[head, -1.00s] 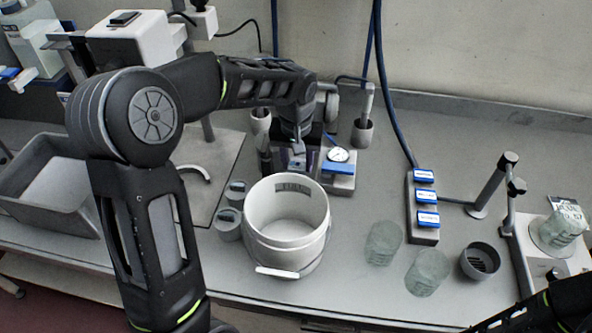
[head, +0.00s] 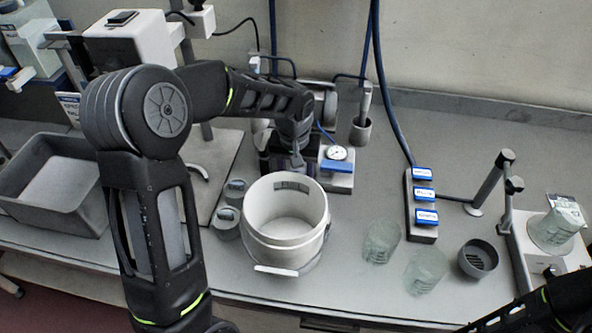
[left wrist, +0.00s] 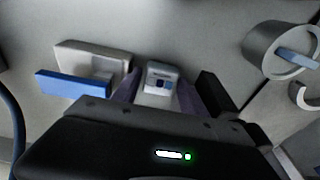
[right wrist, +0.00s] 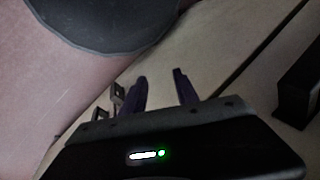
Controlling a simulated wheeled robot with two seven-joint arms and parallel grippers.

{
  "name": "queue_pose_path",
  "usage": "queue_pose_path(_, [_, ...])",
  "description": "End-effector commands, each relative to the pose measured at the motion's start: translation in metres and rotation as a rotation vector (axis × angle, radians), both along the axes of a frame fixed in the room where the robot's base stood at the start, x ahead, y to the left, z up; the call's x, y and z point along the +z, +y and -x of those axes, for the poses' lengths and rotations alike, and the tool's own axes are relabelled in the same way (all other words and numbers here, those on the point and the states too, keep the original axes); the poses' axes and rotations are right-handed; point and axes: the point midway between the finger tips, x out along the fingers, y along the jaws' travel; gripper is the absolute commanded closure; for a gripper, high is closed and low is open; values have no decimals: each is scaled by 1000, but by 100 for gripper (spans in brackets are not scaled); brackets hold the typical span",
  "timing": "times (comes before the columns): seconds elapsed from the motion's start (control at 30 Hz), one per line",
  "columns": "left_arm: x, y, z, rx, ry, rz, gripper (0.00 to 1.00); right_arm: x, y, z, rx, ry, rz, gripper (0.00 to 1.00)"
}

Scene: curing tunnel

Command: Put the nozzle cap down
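My left gripper (left wrist: 158,90) is low over the back of the bench, behind the white bucket (head: 262,225). In the head view, its fingers are largely hidden by my own wrist. No other thing can be made out as the nozzle cap. My right gripper (right wrist: 160,76) is open and empty, away from the bench.
A gauge on a blue-edged block (head: 337,165) stands just right of my left gripper, with a grey cup (head: 361,133) behind it. Two lidded grey pots (head: 227,222) sit left of the bucket. Glass beakers (head: 381,243) stand at right. A grey tray (head: 50,205) is at left.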

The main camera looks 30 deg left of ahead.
Motion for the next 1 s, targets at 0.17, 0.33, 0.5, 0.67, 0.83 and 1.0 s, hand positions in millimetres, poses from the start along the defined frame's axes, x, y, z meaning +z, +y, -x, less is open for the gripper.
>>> queue_pose_path(0.17, [0, 0, 0, 0, 0, 0, 50, 0, 0, 0, 0, 0, 0, 64])
queue_pose_path(0.33, [6, 0, 0, 0, -1, 0, 50, 3, 0, 0, -1, 1, 1, 64])
queue_pose_path(0.5, [26, -1, 2, 0, -6, -1, 50, -1, 0, 0, 0, 0, 0, 64])
queue_pose_path(0.67, [58, -3, 7, -1, -6, 0, 50, -4, 0, 0, 1, -1, -1, 64])
queue_pose_path(0.83, [93, -4, 12, 1, -5, 1, 50, -6, 0, -1, 0, -3, -2, 64])
queue_pose_path(1.0, [116, -5, 16, 0, -3, 0, 50, -7, 0, -1, 1, -3, -3, 64])
